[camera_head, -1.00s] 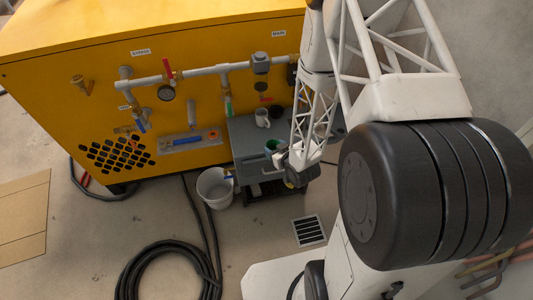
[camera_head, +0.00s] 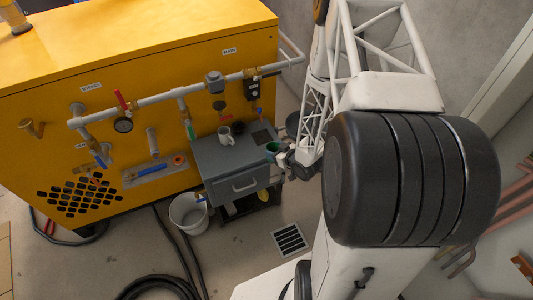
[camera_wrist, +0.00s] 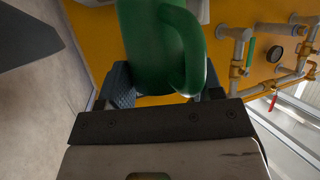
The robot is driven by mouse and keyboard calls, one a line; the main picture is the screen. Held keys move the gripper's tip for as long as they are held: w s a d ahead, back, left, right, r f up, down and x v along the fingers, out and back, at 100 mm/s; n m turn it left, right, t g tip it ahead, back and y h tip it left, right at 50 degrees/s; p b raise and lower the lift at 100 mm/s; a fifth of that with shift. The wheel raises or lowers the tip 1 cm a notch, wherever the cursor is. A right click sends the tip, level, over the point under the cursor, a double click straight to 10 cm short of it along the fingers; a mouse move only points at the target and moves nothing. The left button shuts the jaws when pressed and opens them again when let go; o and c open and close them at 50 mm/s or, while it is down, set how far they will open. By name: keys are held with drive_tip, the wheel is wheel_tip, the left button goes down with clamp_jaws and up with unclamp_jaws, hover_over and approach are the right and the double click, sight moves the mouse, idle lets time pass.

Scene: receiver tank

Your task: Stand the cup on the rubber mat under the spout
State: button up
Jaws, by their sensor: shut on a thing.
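My gripper (camera_head: 285,157) is shut on a green cup (camera_head: 272,147), which shows at the right edge of the grey cabinet top. In the wrist view the green cup (camera_wrist: 155,45) stands between the fingers of my gripper (camera_wrist: 167,88), its handle towards the right finger. A dark square (camera_head: 262,136), which looks like the rubber mat, lies on the cabinet top just behind the cup. Above it, low on the pipework, is a small fitting with a blue handle (camera_head: 259,112); I cannot tell if it is the spout. The cup's underside is hidden.
A white mug (camera_head: 224,136) and a dark cup (camera_head: 239,127) stand on the grey cabinet (camera_head: 213,158), left of the mat. The yellow machine (camera_head: 150,60) with pipes and valves rises behind. A white bucket (camera_head: 187,213) stands on the floor at the front left.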

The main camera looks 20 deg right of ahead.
drive_tip(key=shift+d, duration=0.7)
drive_tip(key=shift+w, duration=0.15)
drive_tip(key=shift+w+f, duration=0.25)
drive_tip(key=shift+w, duration=2.2)
drive_tip(key=shift+w+f, duration=0.25)
drive_tip(key=shift+w, duration=2.15)
drive_tip(key=shift+w+f, duration=0.25)
drive_tip(key=shift+w, duration=2.2)
